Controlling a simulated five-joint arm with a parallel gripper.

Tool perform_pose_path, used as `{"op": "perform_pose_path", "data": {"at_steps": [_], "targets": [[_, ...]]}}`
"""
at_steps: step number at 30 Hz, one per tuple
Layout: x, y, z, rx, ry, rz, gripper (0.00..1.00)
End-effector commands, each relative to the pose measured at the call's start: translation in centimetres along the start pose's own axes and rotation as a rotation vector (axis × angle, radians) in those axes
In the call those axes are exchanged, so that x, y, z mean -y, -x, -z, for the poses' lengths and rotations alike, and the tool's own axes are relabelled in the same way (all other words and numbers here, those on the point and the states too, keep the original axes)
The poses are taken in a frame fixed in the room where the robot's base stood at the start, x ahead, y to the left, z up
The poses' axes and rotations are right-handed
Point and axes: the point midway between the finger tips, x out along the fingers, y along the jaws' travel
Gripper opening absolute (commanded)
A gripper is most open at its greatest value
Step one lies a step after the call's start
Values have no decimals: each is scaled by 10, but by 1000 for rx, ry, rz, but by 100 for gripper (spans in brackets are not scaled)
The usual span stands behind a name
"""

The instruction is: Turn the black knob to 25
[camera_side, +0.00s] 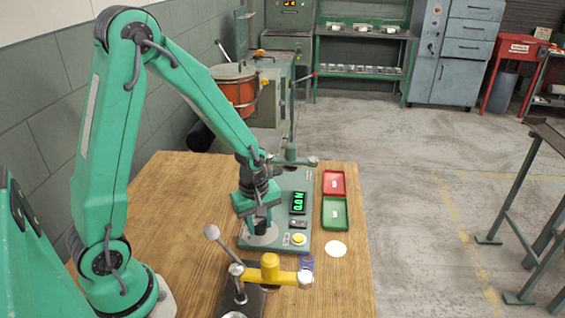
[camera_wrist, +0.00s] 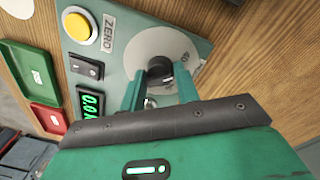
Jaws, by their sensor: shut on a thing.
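The black knob (camera_wrist: 159,68) sits at the centre of a pale round dial on the green-grey panel (camera_side: 293,185). My gripper (camera_wrist: 161,88) is over the dial with its fingers closed around the knob's sides, as the wrist view shows. In the side view my gripper (camera_side: 261,226) points down at the dial, and the knob is mostly hidden by it.
A yellow button (camera_side: 299,239) sits on the panel near a ZERO label (camera_wrist: 108,33). A red tray (camera_side: 334,183) and a green tray (camera_side: 335,213) lie right of the panel. A yellow-armed lever device (camera_side: 270,267) stands in front. The wooden table is clear at left.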

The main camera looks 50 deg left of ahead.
Motion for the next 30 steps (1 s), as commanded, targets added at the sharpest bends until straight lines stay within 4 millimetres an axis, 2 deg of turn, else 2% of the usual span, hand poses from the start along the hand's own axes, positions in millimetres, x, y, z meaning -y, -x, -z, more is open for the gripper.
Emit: {"op": "perform_pose_path", "data": {"at_steps": [8, 14, 30], "targets": [[2, 0, 0, 3, -81, 9, 9], [3, 0, 0, 6, -208, 13, 8], [4, -1, 1, 23, -701, 31, 8]]}}
